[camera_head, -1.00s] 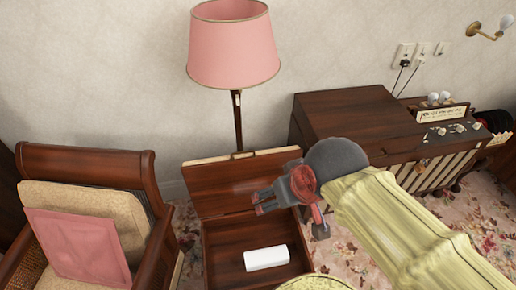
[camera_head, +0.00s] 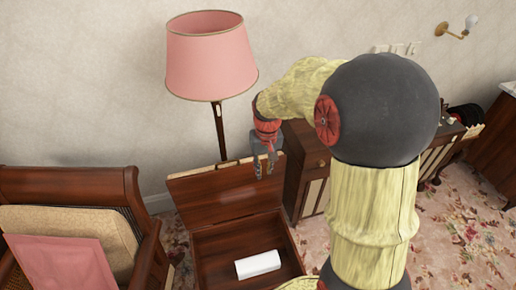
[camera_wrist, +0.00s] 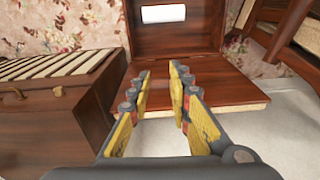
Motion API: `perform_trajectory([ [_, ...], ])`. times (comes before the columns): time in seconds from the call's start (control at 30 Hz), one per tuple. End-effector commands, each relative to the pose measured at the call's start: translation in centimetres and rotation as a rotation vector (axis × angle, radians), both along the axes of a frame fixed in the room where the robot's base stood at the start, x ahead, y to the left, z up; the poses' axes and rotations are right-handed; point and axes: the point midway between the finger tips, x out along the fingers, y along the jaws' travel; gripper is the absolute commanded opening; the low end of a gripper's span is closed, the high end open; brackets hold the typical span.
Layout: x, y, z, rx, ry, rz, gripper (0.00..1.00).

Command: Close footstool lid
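The footstool is an open dark wooden box (camera_head: 213,245); its front wall or inside also shows at the top of the wrist view (camera_wrist: 205,40). Its lid (camera_head: 215,196) stands raised and tilted back toward the wall. The lid (camera_wrist: 225,92) lies beyond and right of my fingers in the wrist view. A white block (camera_head: 258,265) lies inside the box. My gripper (camera_head: 263,172) points down over the lid's upper right edge. Its fingers (camera_wrist: 161,76) are spread with nothing between them. Whether they touch the lid cannot be told.
A pink lamp (camera_head: 210,58) stands behind the lid. A wooden armchair (camera_head: 75,190) is at left. A wooden cabinet (camera_head: 308,163) stands close on the right, partly hidden by my arm; it is at left in the wrist view (camera_wrist: 55,120). Flowered carpet surrounds the box.

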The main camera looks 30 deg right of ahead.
Motion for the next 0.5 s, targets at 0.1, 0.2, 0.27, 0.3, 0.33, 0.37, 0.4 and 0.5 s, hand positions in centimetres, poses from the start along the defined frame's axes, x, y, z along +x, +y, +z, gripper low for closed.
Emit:
perform_trajectory([
  [0.1, 3.2, -1.9, -3.1, 0.006, 0.014, -0.015, 0.11],
  [0.2, 5.9, -3.5, -5.7, 0.009, 0.015, -0.025, 0.06],
  [0.27, 7.7, -4.6, -7.3, 0.009, 0.012, -0.03, 0.02],
  [0.3, 8.9, -5.3, -8.4, 0.009, 0.006, -0.034, 0.0],
  [0.33, 9.8, -5.8, -9.3, 0.009, 0.001, -0.035, 0.0],
  [0.37, 10.7, -6.3, -10.2, 0.008, -0.003, -0.035, 0.0],
  [0.4, 12.0, -7.0, -11.2, 0.006, -0.015, -0.036, 0.0],
  [0.5, 15.7, -8.7, -13.1, -0.006, -0.061, -0.031, 0.0],
])
